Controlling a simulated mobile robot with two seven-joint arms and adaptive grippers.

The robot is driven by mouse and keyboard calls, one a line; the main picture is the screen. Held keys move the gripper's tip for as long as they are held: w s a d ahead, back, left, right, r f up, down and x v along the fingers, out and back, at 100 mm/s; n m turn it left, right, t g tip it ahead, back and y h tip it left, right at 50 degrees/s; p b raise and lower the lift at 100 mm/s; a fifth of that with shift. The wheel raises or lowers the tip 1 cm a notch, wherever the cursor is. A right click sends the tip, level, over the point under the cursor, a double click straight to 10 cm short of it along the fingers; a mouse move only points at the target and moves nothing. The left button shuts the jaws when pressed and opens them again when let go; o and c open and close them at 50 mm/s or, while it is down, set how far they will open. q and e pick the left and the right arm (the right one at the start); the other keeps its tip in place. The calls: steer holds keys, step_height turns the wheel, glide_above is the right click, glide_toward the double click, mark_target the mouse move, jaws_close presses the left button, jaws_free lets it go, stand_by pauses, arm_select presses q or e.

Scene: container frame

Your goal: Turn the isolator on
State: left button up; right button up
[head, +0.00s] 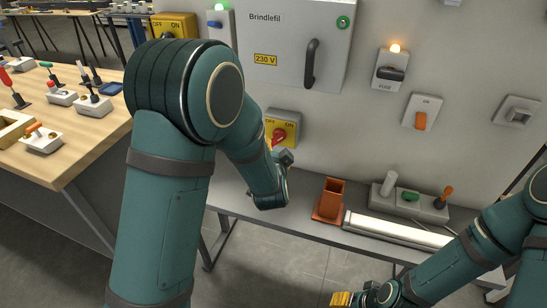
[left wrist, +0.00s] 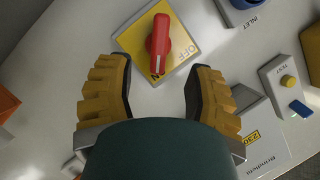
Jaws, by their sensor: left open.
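The isolator with a yellow plate (head: 293,121) and red knob (head: 279,135) is on the wall panel below the Brindlefil cabinet, partly hidden by my left gripper. In the left wrist view the red knob (left wrist: 159,38) stands ahead of the fingertips on the yellow plate (left wrist: 131,40). The white line on the knob lies at the end beside the ON lettering; OFF is to its right. My left gripper (left wrist: 158,95) is open and empty, its yellow fingers apart and short of the knob. My right gripper (head: 345,299) is low at the bottom edge, mostly cut off.
Another yellow OFF/ON switch (head: 175,24) is at upper left. The Brindlefil cabinet (head: 290,60), fuse (head: 388,72) and orange rocker switch (head: 421,115) share the panel. An orange holder (head: 330,195) stands on the shelf below. A wooden bench (head: 75,140) is at left.

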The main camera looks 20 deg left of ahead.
arm_select(q)
steer(key=v, duration=0.3)
steer(key=shift+s+r, duration=0.1)
steer(key=shift+s, duration=0.2)
steer(key=s+d+f+n+g+h, duration=0.2)
steer(key=s+f+g, duration=0.25)
steer(key=f, duration=0.45)
steer(key=s+d+f+n+g+h, duration=0.1)
steer(key=s+f+n+g+h, duration=0.15)
steer(key=s+f, duration=0.5)
steer(key=s+d+f+n+g+h, duration=0.1)
steer(key=s+d+f+n+g, duration=0.1)
steer(key=s+f+g, duration=0.1)
steer(key=s+d+f+n+g+h, duration=0.1)
steer(key=s+d+f+g+h, duration=0.1)
steer(key=s+f, duration=0.3)
steer(key=s+g, duration=0.1)
steer(key=s, duration=0.2)
steer(key=shift+d+n, duration=0.3)
steer(key=shift+n, duration=0.05)
